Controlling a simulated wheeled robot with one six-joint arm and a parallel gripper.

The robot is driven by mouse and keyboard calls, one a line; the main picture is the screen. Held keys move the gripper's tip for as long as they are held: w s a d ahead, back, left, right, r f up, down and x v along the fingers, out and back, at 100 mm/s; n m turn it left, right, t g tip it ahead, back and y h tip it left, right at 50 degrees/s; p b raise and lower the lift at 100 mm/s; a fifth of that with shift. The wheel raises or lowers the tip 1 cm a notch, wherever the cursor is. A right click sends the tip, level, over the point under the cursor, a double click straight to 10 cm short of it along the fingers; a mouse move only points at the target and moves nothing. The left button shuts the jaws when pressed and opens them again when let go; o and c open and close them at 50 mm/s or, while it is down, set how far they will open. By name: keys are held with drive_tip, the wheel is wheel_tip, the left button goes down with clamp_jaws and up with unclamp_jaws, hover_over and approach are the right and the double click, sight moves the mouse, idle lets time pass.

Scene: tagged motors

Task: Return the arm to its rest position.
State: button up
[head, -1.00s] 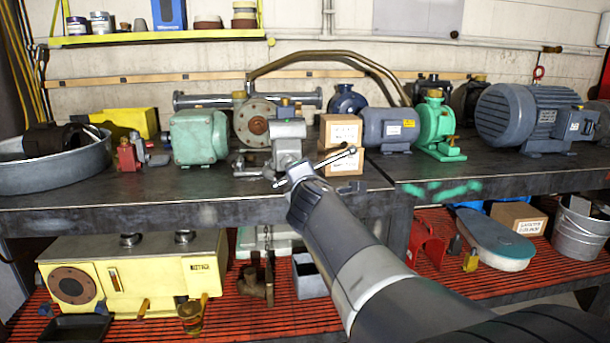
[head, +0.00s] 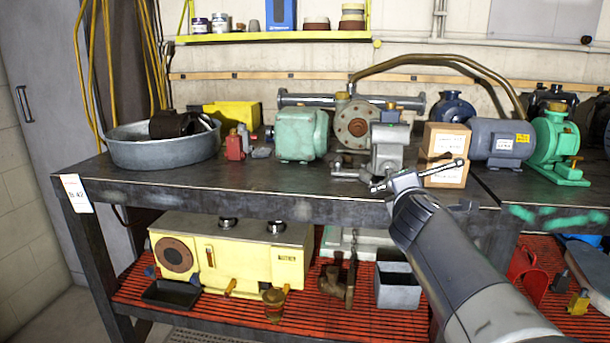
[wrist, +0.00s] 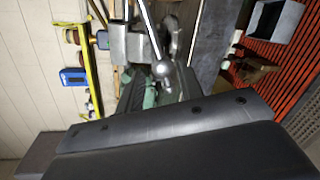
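My arm (head: 460,270) reaches up from the lower right of the head view towards the workbench. Its dark far end stops just below and in front of a grey bench vise (head: 388,150) with a silver ball-ended handle (head: 442,171). In the wrist view, smooth dark grey parts fill the bottom. The vise handle's ball end (wrist: 163,68) shows close by. I cannot tell whether the arm touches the vise.
The dark workbench (head: 240,192) carries a green motor (head: 300,135), a cardboard box (head: 446,150), a grey motor (head: 500,140) and a metal basin (head: 160,150). A yellow unit (head: 230,255) stands on the red lower shelf (head: 200,313). Floor shows at lower left.

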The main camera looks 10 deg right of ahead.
drive_tip(key=x, duration=0.9)
drive_tip(key=shift+w, duration=0.1)
drive_tip(key=v, duration=1.1)
drive_tip(key=x, duration=1)
drive_tip(key=shift+w+d+f, duration=0.1)
drive_tip(key=shift+w+f, duration=0.05)
drive_tip(key=shift+w, duration=0.15)
drive_tip(key=shift+w+n+b, duration=0.25)
drive_tip(key=shift+n+b, duration=0.05)
drive_tip(key=shift+b, duration=0.1)
drive_tip(key=shift+a+r+n+h, duration=0.1)
drive_tip(key=shift+r+n+h, duration=0.15)
drive_tip(key=shift+n, duration=0.5)
drive_tip(key=shift+a+r+n+h, duration=0.15)
drive_tip(key=shift+r+n, duration=0.1)
drive_tip(key=shift+n, duration=0.5)
drive_tip(key=shift+s+d, duration=0.1)
